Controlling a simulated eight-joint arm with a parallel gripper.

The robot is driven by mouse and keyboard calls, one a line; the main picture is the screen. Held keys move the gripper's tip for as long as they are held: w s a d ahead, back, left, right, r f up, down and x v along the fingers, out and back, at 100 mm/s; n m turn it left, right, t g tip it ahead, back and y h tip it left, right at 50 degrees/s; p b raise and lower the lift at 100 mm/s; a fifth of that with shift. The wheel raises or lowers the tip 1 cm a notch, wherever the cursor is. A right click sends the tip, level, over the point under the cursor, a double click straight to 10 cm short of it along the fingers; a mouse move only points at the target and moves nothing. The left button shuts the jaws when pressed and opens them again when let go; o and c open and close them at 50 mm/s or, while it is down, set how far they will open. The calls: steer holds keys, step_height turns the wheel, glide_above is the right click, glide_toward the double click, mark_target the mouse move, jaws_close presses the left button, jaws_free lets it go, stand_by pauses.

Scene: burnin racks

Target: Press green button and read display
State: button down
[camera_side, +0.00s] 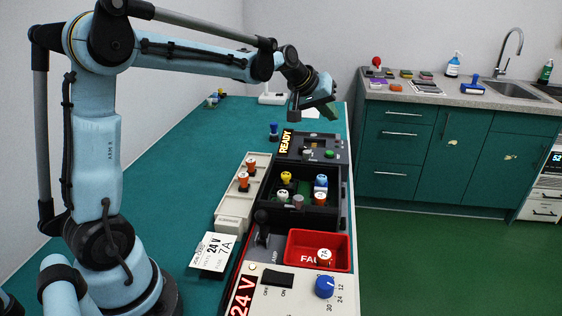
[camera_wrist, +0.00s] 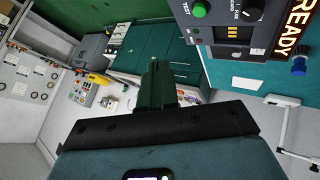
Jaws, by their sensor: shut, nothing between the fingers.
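The green button (camera_side: 329,154) is on the top of a dark tester box (camera_side: 338,143) on the bench. In the wrist view the green button (camera_wrist: 199,9) is at the top, beside a black knob (camera_wrist: 250,10). The display (camera_side: 286,141) on the box's left side reads "READY"; it also shows in the wrist view (camera_wrist: 297,30) at the upper right. My gripper (camera_side: 329,111) is above and beyond the box, apart from the button. In the wrist view its dark green fingers (camera_wrist: 154,72) are shut and empty, pointing away from the box.
A black tray (camera_side: 262,196) with coloured pegs stands nearer than the box. A beige rack (camera_side: 229,205) with orange pegs is to its left. A red "FAU..." bin (camera_side: 341,243) and a 24 V supply (camera_side: 310,299) are in front. A blue peg (camera_side: 273,128) stands beside the display.

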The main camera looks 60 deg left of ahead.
mark_target(326, 153)
steer(key=shift+n, duration=0.7)
steer(key=w+a, duration=0.1)
steer(key=w+a+f, duration=0.1)
steer(key=w+a, duration=0.1)
steer(key=w, duration=0.1)
steer(key=shift+a+f, duration=0.25)
steer(key=shift+a, duration=0.1)
steer(key=shift+f, duration=0.15)
steer(key=shift+f, duration=4.3)
steer(key=shift+f, duration=0.1)
steer(key=shift+f, duration=0.3)
steer(key=shift+f, duration=0.4)
steer(key=shift+r, duration=0.85)
